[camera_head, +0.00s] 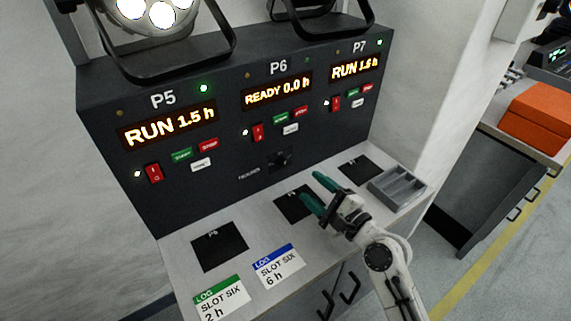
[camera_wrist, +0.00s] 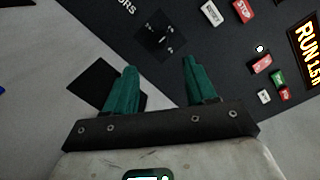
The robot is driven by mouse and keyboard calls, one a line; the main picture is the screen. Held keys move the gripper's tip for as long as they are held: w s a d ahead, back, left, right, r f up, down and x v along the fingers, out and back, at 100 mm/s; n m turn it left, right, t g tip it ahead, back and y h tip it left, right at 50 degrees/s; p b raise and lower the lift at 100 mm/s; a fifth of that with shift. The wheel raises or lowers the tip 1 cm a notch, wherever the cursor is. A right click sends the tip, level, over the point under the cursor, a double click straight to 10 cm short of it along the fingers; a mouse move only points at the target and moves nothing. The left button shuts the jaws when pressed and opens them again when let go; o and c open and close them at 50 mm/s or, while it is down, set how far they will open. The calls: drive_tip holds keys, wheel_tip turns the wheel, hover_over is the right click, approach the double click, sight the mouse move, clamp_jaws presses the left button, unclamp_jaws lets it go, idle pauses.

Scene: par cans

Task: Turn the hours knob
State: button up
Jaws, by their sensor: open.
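The hours knob (camera_head: 280,160) is a small dark knob low on the black panel, under the P6 section, with a small white label to its left. In the wrist view the knob (camera_wrist: 158,38) shows ahead of the fingertips, slightly blurred, with the label's end letters "ORS" near it. My gripper (camera_head: 313,187) has green fingers, apart and empty, above the counter in front of the panel and to the lower right of the knob. In the wrist view my gripper (camera_wrist: 159,64) points toward the panel, not touching the knob. The P6 display (camera_head: 277,91) reads READY 0.0 h.
The P5 display (camera_head: 168,127) reads RUN 1.5 h; the P7 display (camera_head: 355,68) also reads RUN. A grey tray (camera_head: 397,187) stands right of my gripper. Lamps stand on the panel's top.

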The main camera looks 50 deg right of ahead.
sight(285, 165)
drive_tip(key=w, duration=0.3)
drive_tip(key=w+d+p, duration=0.1)
drive_tip(key=w, duration=0.5)
drive_tip(key=shift+w+d, duration=0.25)
drive_tip(key=shift+d, duration=0.1)
drive_tip(key=shift+c, duration=0.4)
clamp_jaws()
